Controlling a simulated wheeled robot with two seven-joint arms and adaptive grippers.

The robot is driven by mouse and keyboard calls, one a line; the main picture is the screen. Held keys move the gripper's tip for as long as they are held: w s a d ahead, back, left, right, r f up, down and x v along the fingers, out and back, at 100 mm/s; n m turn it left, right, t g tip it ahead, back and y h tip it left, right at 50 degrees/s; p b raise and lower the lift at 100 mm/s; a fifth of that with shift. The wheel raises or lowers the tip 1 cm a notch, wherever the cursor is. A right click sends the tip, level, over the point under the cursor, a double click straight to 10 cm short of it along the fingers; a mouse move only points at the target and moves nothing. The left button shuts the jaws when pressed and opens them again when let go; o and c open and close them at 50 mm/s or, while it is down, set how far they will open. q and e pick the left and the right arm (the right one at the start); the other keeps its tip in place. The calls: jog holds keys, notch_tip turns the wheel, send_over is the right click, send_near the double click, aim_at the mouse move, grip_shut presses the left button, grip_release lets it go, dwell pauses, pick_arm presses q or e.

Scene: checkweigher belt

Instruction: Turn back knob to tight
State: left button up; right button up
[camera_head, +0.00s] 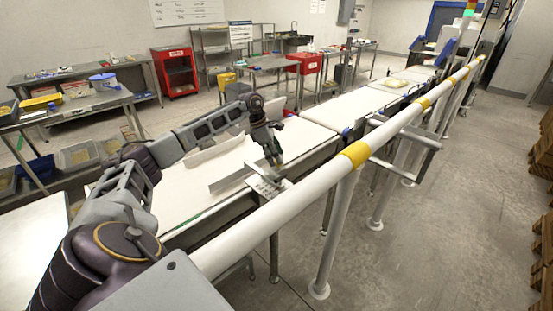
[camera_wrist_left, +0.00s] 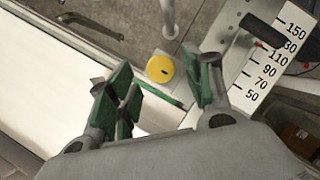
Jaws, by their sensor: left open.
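A round yellow knob (camera_wrist_left: 160,69) with a small dark mark near its edge shows in the left wrist view, beside a white scale plate (camera_wrist_left: 262,75) with black numbers from 50 to 150. My left gripper (camera_wrist_left: 157,78) is open, its green-padded fingers on either side of the knob in the picture. I cannot tell whether they touch it. In the head view my left gripper (camera_head: 273,153) points down above the scale plate (camera_head: 268,188) at the belt's near edge. I cannot make out the knob there. My right gripper is not in view.
A black handle (camera_wrist_left: 265,31) sits on the scale plate. A metal guide rail (camera_head: 232,176) stands on the white belt (camera_head: 190,178). A long white rail (camera_head: 310,185) with yellow bands runs along the near side. Grey floor (camera_head: 440,215) lies open to the right.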

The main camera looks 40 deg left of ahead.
pick_arm(q)
jog(key=v, duration=1)
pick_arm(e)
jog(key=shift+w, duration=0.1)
pick_arm(q)
jog(key=shift+r, duration=0.2)
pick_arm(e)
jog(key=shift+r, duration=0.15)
pick_arm(q)
notch_tip(320, 180, up, 9)
jog(key=p, duration=0.9)
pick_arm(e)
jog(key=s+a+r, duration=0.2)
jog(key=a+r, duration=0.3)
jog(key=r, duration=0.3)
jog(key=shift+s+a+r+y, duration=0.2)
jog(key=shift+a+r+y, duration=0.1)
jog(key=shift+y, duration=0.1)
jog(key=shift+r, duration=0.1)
